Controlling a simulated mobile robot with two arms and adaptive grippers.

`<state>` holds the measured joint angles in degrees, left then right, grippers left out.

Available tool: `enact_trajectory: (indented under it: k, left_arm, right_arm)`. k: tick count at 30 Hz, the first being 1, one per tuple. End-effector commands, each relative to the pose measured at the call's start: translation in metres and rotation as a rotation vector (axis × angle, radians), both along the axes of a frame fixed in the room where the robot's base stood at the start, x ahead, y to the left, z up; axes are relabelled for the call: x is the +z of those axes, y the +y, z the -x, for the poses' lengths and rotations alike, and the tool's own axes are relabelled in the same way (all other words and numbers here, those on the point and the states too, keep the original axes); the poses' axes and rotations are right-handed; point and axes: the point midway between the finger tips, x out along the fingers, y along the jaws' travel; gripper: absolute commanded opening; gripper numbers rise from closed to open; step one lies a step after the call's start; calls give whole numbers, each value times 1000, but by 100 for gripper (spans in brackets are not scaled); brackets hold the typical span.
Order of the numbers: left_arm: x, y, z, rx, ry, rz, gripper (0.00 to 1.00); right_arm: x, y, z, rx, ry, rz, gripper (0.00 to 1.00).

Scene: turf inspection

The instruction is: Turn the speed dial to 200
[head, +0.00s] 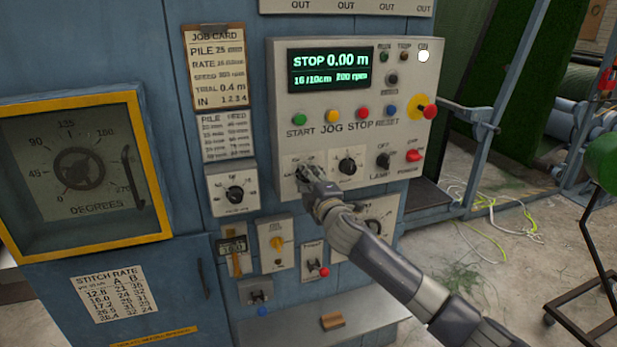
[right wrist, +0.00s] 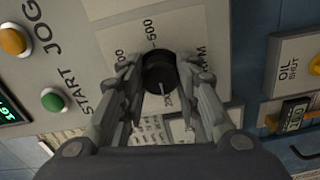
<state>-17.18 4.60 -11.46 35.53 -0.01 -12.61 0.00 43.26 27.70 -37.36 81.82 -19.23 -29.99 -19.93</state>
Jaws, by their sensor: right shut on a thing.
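The speed dial is a black round knob (right wrist: 159,68) on a pale plate marked 500 and RPM in the right wrist view. Its white pointer line faces the bottom of that picture, towards a small, partly hidden number. My right gripper (head: 305,177) is at the dial's plate (head: 289,163), the left one in the panel's lower row, and largely covers the knob in the head view. Its two fingers stand on either side of the knob, shut on it. The green display (head: 330,69) reads STOP 0.00 m, with a blurred rpm figure. My left gripper is out of view.
A similar black dial (head: 347,166) and the lamp switch (head: 383,160) sit just right of the gripper. START, JOG, STOP and RESET buttons are above. A red emergency knob (head: 429,112) sticks out at right. Smaller boxes and a metal shelf (head: 290,330) lie below.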

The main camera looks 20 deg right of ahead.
Motion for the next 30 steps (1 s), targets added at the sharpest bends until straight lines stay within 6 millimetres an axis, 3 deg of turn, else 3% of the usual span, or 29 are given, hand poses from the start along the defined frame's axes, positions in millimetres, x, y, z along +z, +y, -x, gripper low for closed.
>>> enact_trajectory:
  k: [15,16,18,19,30]
  left_arm:
    - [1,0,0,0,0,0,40]
    - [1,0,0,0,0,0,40]
    - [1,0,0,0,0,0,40]
    - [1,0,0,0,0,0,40]
    - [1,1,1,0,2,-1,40]
  right_arm:
    - [-2,0,0,0,1,23,6]
    - [-2,0,0,0,1,23,32]
    - [-2,0,0,0,1,22,48]
    - [-2,0,0,0,1,22,51]
    - [-1,0,2,0,0,20,51]
